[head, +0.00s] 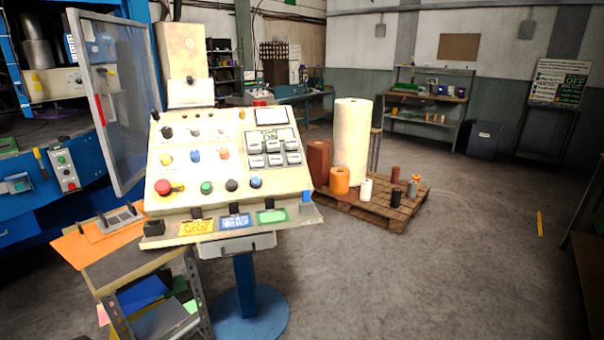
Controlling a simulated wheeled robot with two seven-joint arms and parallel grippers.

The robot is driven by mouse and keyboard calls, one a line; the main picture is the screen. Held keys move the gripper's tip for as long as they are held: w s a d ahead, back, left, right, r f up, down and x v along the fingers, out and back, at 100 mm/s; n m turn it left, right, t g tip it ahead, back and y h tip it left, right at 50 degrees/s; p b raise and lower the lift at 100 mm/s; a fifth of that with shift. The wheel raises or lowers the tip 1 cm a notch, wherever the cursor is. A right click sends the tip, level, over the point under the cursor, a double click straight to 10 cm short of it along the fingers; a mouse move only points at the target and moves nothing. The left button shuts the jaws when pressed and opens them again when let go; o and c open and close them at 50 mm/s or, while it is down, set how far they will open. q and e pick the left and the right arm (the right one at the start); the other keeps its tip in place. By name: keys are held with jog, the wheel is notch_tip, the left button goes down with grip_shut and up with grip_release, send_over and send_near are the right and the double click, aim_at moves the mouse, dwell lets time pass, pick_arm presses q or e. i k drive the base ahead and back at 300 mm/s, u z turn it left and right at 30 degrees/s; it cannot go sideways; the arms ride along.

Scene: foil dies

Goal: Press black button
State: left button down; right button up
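A beige control console (280,187) stands on a blue post at the left of centre in the head view. On its lower row are a red mushroom button (163,187), a green button (206,187), a black button (231,185) and a blue button (256,182). The black button sits between the green and blue ones and is unobstructed. Darker knobs (167,132) sit higher on the panel; their exact type is too small to tell. Neither of my grippers is in view.
A small stand with an orange top (75,246) is left of the console's base. A blue machine with an open clear door (118,110) is at the left. A wooden pallet (388,217) with foil rolls stands behind right. The floor at right is clear.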

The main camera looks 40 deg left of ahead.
aim_at(232, 183)
jog(key=z, duration=0.15)
jog(key=i, duration=1.1)
jog(key=u, duration=0.15)
